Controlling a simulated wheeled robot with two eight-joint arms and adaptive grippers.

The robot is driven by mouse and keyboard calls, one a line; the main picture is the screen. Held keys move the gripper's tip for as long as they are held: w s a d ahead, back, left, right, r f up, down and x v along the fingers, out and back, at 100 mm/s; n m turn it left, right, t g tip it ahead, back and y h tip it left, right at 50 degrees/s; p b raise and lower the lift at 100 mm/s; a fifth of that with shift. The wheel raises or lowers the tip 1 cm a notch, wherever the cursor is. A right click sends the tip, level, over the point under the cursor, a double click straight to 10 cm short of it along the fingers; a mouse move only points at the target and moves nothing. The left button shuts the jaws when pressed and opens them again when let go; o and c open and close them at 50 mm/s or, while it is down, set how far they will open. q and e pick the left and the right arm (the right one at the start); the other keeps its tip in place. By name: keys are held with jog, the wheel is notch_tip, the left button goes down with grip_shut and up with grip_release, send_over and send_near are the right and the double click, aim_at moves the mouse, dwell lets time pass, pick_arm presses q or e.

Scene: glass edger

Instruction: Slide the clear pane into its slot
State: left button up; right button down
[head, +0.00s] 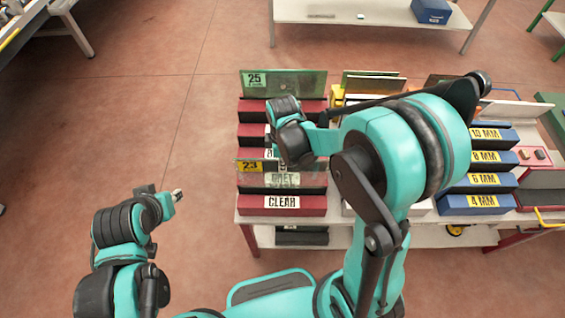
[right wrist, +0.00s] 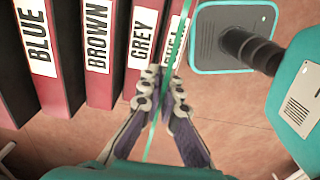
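A see-through pane with a yellow 23 tag (head: 250,167) stands upright, just above and behind the front of the red block labelled CLEAR (head: 282,203). The GREY label shows through it. In the right wrist view the pane (right wrist: 153,140) is a thin green edge between the fingers of my right gripper (right wrist: 160,88), which is shut on it. The pane's edge crosses beside the CLEAR label, near the GREY block (right wrist: 143,40). I cannot tell whether its lower edge is in the slot. My left gripper (head: 170,197) is off to the left, away from the rack, its opening unclear.
A greenish pane tagged 25 (head: 300,84) stands at the rack's back. Blue blocks with millimetre labels (head: 476,204) stand on the right of the table (head: 246,219). My right arm hides the table's middle. Open floor (head: 150,120) lies left of the table.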

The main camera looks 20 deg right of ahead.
aim_at(283, 181)
jog(key=shift+f+b, duration=4.55)
jog(key=shift+f, duration=0.75)
jog(key=shift+f+b, duration=0.4)
jog(key=c, duration=1.6)
grip_release()
jog(key=shift+c, duration=0.2)
notch_tip(283, 181, up, 12)
jog(key=shift+s, duration=0.15)
jog(key=s+d+r+m+t, duration=0.1)
jog(key=s+d+m+t, duration=0.1)
jog(key=s+m, duration=0.3)
jog(key=s+d+r+m+t, duration=0.1)
jog(key=s+m+t, duration=0.3)
jog(key=m, duration=0.5)
jog(key=shift+s+d+r+m+t+b, duration=0.15)
jog(key=shift+s+d+m+t+b, duration=0.25)
jog(key=shift+d, duration=0.4)
